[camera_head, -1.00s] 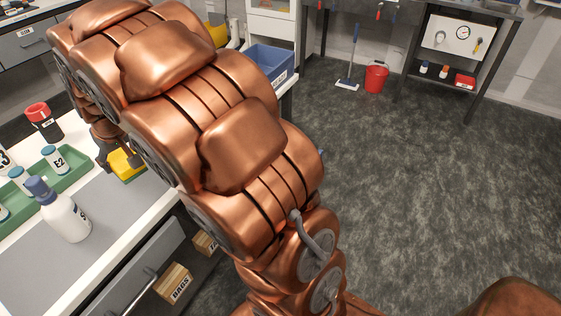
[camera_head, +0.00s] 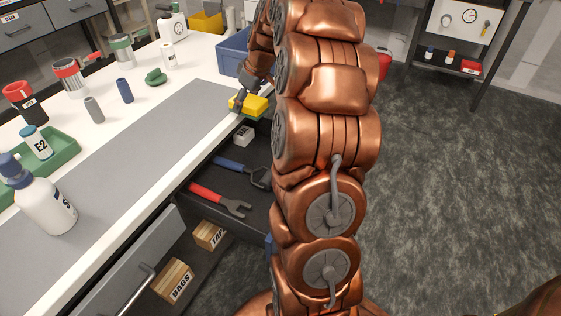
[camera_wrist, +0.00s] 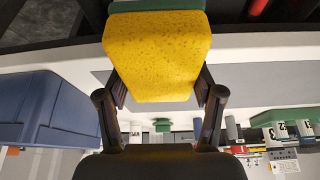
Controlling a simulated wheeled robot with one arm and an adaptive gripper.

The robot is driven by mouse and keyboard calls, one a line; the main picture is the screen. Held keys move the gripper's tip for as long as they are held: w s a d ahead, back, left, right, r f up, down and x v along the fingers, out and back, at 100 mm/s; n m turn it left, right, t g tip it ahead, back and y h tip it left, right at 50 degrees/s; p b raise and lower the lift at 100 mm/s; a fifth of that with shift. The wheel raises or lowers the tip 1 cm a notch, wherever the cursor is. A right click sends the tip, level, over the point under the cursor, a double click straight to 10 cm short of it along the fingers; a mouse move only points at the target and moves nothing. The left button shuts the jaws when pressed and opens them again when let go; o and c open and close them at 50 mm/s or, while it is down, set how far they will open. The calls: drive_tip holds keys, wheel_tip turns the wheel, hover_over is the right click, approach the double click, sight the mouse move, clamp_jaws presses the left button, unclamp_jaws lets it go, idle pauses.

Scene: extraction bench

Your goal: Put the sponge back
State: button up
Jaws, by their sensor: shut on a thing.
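The sponge (camera_head: 254,103) is a yellow block with a green layer. In the head view it is held at the bench's front edge, over the side of the open drawer. My gripper (camera_head: 246,98) is shut on it, with fingers on its two sides. In the wrist view the sponge (camera_wrist: 157,55) sits between the fingers, yellow face toward the camera and green layer at the top of the picture. It looks clear of the bench top, though its exact height is hard to tell.
An open drawer (camera_head: 208,178) below holds a red wrench (camera_head: 217,198) and a blue-handled tool (camera_head: 238,167). A blue bin (camera_head: 232,55) stands just behind the gripper. A green tray (camera_head: 62,150), a white bottle (camera_head: 48,208) and several containers occupy the bench's left.

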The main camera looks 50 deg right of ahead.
drive_tip(key=s+d+f+b, duration=0.3)
drive_tip(key=s+d+f, duration=0.2)
drive_tip(key=d+f, duration=0.35)
drive_tip(key=shift+n, duration=0.3)
drive_tip(key=shift+a+f+b, duration=0.15)
drive_tip(key=shift+f, duration=2.6)
drive_tip(key=shift+a+f+b, duration=0.1)
drive_tip(key=shift+f+b, duration=0.05)
drive_tip(key=shift+f, duration=2.55)
drive_tip(key=shift+f, duration=0.15)
drive_tip(key=o, duration=0.8)
